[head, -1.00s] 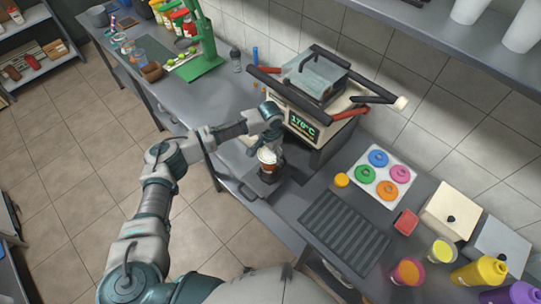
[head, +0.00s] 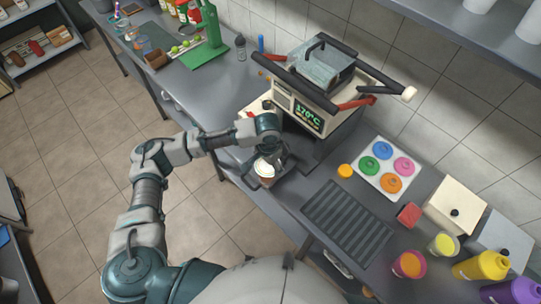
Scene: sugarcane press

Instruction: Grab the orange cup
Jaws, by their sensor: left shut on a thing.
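My left gripper (head: 272,156) reaches in from the left, below the front of the press. It is shut on a small cup (head: 265,171) with a white top and a darker reddish-brown side, just above the counter's front edge. The fingers partly hide this cup, and I cannot tell whether it touches the surface below. My right gripper is not in view.
A ridged dark tray (head: 346,226), a white tray with coloured rings (head: 366,160), a yellow cup (head: 443,246) and a yellow bottle (head: 482,266) lie to the right.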

